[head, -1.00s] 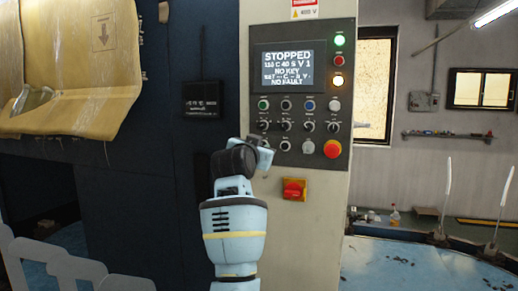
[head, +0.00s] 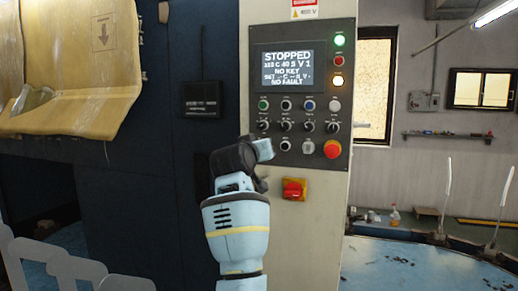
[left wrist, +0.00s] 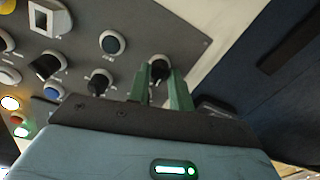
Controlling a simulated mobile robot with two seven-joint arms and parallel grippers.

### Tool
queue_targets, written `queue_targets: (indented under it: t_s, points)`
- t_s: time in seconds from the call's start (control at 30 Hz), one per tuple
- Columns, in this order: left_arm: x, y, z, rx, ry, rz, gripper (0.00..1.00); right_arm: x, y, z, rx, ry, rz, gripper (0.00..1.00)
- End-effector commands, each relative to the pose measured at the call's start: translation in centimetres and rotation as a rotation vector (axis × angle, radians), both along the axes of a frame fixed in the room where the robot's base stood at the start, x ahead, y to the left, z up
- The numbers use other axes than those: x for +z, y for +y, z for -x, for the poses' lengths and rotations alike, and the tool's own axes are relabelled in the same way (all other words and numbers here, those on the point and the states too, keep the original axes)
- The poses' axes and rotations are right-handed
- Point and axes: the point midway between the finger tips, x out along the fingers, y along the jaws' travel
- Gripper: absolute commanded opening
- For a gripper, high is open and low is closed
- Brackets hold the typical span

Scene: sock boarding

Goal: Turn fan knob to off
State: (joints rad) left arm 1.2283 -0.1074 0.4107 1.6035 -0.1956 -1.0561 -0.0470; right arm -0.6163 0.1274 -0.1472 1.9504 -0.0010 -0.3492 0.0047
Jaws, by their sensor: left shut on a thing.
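The control panel (head: 343,88) carries a row of dark selector knobs below a row of buttons. My left gripper (left wrist: 164,88) has its green fingers shut on the end knob (left wrist: 160,66) of that row in the left wrist view. This matches the leftmost knob (head: 264,126) in the head view. The knob's label is too small to read, so I cannot tell its setting. In the head view the dark gripper body (head: 236,157) is just below and left of the knob; its fingertips are not clear there. My right gripper is not in view.
The display (head: 287,67) reads STOPPED, NO KEY and NO FAULT. A red emergency button (head: 332,149) sits at the panel's lower right. A red rotary switch (head: 293,189) on a yellow plate is below the panel, near my forearm. A dark machine wall (head: 150,170) stands at left.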

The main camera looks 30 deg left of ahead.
Motion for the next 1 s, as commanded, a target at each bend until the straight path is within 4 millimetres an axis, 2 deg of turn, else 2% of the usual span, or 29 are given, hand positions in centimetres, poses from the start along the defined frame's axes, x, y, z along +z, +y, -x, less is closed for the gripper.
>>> queue_targets:
  t_s: [0.5,1.0]
  points:
    - [0.07,0.0,0.01,-0.001,-0.094,0.396,0.0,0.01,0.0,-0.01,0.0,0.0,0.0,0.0]
    - [0.02,0.04,0.0,0.001,-0.123,0.516,0.0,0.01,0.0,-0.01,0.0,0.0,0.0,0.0]
